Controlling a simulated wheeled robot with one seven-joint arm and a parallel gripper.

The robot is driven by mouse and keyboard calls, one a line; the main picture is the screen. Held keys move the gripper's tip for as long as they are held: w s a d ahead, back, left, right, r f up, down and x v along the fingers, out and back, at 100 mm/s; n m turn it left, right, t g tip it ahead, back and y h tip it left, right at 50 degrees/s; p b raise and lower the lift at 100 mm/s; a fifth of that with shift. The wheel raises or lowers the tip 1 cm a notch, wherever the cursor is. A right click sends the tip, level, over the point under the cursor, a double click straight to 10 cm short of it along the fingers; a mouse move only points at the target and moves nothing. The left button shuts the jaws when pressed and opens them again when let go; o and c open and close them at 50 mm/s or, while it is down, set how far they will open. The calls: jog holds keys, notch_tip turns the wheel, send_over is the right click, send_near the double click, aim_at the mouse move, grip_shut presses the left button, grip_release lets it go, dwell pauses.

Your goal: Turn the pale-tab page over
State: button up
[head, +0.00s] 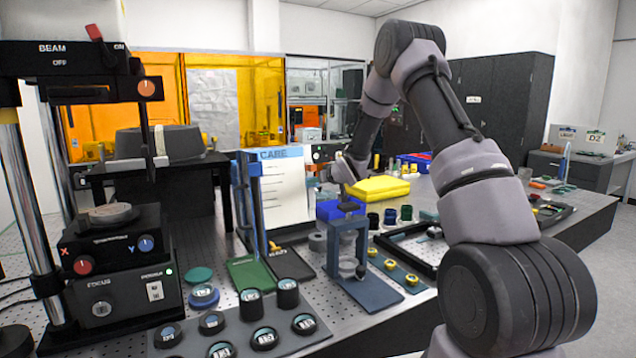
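A white page (285,195) headed "CARE" on a blue band stands nearly upright in the middle of the head view. It has a few lines of print, too small to read. A blue post frame (256,205) stands at its left edge. No pale tab can be made out clearly. My gripper (343,172) is at the end of my arm, just right of the page's right edge. It looks apart from the page, but its fingers are small and dark, so I cannot tell whether they are open or shut.
A blue-grey fixture (349,240) stands in front of my gripper, with a yellow block (381,188) behind it. A tray of black cylinders (300,340) fills the front. The interferometer column (110,235) with its knobs is at the left. A black frame tray (425,240) lies to the right.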

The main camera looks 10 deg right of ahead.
grip_shut()
dwell(1.2)
